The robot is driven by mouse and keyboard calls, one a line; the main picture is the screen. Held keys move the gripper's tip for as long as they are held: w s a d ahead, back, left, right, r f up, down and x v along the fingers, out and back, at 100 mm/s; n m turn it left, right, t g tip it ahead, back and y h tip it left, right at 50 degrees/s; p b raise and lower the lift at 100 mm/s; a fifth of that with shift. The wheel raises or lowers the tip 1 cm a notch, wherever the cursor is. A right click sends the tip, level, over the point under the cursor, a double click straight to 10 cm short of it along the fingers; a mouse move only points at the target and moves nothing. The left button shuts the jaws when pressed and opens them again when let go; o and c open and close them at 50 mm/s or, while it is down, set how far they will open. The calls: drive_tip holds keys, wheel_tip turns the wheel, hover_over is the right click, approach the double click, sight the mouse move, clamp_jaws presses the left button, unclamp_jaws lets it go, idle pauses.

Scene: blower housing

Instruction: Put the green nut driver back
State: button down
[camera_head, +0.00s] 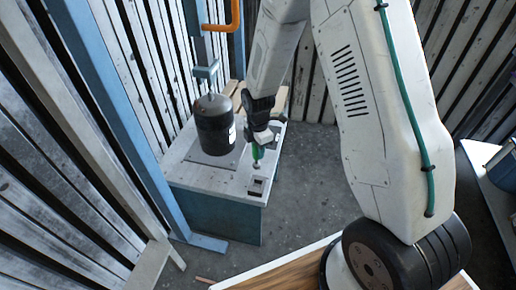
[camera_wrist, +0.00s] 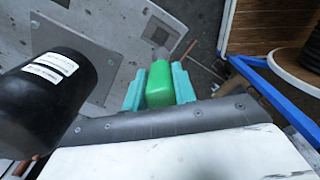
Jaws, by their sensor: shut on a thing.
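The green nut driver (camera_head: 257,152) is upright in my gripper (camera_head: 259,146), above the front right part of the pale bench top (camera_head: 190,172). In the wrist view the green handle of the nut driver (camera_wrist: 159,84) sits between the teal fingers of my gripper (camera_wrist: 159,86), which are shut on it. Its grey shaft shows beyond the handle. In the head view its lower end is close to the bench top; I cannot tell whether it touches.
A black cylinder (camera_head: 214,127) with white labels stands on a grey plate (camera_head: 212,160) left of my gripper; it is close by in the wrist view (camera_wrist: 45,95). A blue post (camera_head: 115,110) and slatted walls border the left. Grey floor (camera_head: 308,190) lies open at right.

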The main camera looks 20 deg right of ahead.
sight(258, 163)
drive_tip(key=shift+f, duration=4.05)
drive_tip(key=shift+f, duration=0.35)
drive_tip(key=shift+f, duration=0.4)
drive_tip(key=shift+f, duration=0.1)
drive_tip(key=shift+f, duration=0.35)
drive_tip(key=shift+f, duration=0.3)
drive_tip(key=shift+f, duration=0.8)
drive_tip(key=shift+f, duration=0.1)
drive_tip(key=shift+f, duration=0.45)
